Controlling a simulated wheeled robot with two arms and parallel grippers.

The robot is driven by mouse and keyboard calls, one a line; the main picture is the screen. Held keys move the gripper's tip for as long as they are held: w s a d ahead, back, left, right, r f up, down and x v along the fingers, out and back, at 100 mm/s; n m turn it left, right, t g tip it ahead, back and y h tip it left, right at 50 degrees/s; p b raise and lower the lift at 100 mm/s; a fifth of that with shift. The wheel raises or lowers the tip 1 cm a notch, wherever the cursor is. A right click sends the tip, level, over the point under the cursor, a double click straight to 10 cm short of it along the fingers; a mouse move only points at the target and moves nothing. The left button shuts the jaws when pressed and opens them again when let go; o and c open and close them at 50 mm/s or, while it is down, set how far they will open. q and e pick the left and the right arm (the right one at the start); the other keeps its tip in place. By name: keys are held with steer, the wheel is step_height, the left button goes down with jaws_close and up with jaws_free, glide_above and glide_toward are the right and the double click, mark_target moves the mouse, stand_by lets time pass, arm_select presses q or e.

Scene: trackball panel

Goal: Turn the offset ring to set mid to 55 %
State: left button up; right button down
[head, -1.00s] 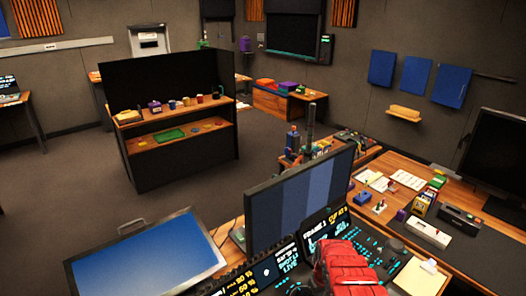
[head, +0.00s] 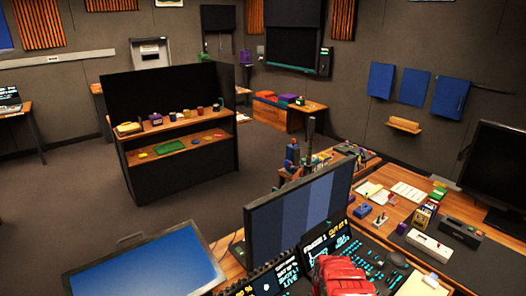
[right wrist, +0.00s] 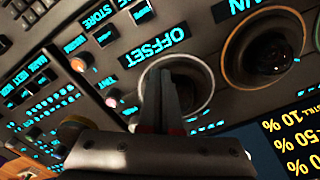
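In the right wrist view the dark, narrow fingers of my right gripper (right wrist: 165,102) reach into the round OFFSET fitting. The offset ring (right wrist: 207,83) is a grey rim around a dark ball well, with the OFFSET label beside it. The fingers lie close together over its left part. I cannot tell whether they touch the ring or grip anything. A black screen (right wrist: 290,145) at lower right shows yellow percent lines, one reading 10 %; no "mid" label is legible. In the head view a red part of my arm covers the panel (head: 375,252). My left gripper is out of view.
Small knobs (right wrist: 78,65) and lit keys lie to the left. In the head view a monitor (head: 297,208) stands behind the panel, and a blue screen (head: 150,268) is at lower left.

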steer(key=shift+s+a+f+m, duration=0.1)
steer(key=shift+s+a+m, duration=0.15)
steer(key=shift+m, duration=0.45)
steer(key=shift+s+a+m, duration=0.1)
steer(key=shift+m, duration=0.2)
steer(key=shift+s+a+m, duration=0.1)
steer(key=shift+a+m, duration=0.1)
steer(key=shift+m, duration=0.5)
steer(key=shift+s+a+m, duration=0.2)
steer(key=shift+a+m, duration=0.1)
steer(key=shift+m, duration=0.7)
